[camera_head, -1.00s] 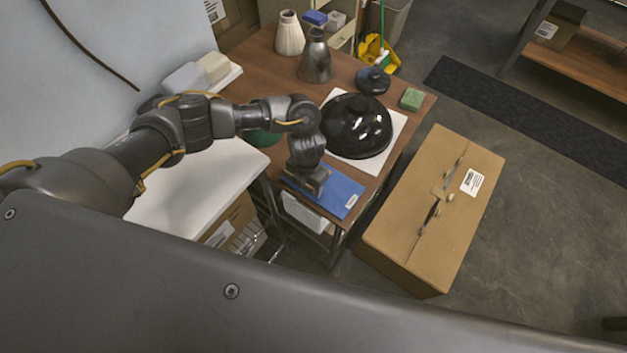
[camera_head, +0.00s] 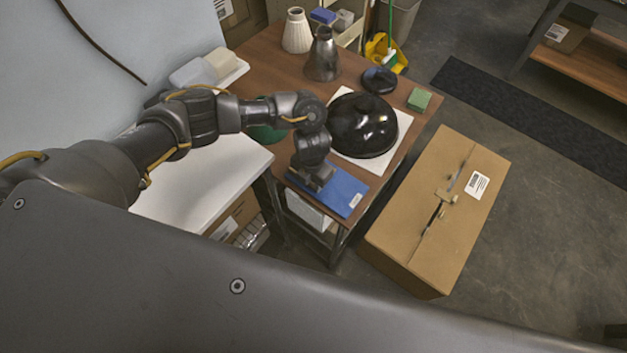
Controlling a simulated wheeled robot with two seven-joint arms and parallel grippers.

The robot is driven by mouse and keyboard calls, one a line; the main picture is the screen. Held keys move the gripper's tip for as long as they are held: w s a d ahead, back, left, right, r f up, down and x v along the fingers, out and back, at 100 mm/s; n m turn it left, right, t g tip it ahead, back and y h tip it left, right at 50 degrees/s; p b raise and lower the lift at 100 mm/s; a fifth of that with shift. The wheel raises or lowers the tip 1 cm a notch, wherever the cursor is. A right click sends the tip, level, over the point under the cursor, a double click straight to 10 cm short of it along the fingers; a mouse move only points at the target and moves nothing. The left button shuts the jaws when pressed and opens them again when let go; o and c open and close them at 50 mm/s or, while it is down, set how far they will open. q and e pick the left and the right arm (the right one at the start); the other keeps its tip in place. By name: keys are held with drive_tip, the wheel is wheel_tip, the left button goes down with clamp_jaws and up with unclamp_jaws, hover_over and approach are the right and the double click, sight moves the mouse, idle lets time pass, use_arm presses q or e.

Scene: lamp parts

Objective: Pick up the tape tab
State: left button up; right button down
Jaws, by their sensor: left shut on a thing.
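My left gripper (camera_head: 318,184) points down over the blue pad (camera_head: 345,187) at the front edge of the wooden table. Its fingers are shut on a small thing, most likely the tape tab. The tab itself is hidden by the gripper and wrist, so I cannot see its shape or whether it still touches the pad. A small white label (camera_head: 355,201) shows on the pad's right end, clear of the gripper. My right gripper is not in view.
A glossy black dome (camera_head: 363,126) on a white sheet (camera_head: 402,124) stands close behind the gripper. A green block (camera_head: 419,99), a dark round part (camera_head: 379,80), a grey metal cone (camera_head: 322,58) and a white ribbed shade (camera_head: 297,32) stand farther back. A large cardboard box (camera_head: 420,220) is at right.

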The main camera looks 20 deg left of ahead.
use_arm(q)
drive_tip(key=shift+r, duration=0.45)
drive_tip(key=w+d+r+b, duration=0.2)
drive_tip(key=d+r, duration=0.4)
drive_tip(key=w+d+r+b, duration=0.2)
drive_tip(key=d+r, duration=0.3)
drive_tip(key=d, duration=0.2)
drive_tip(key=shift+w+r, duration=0.4)
drive_tip(key=shift+d, duration=0.1)
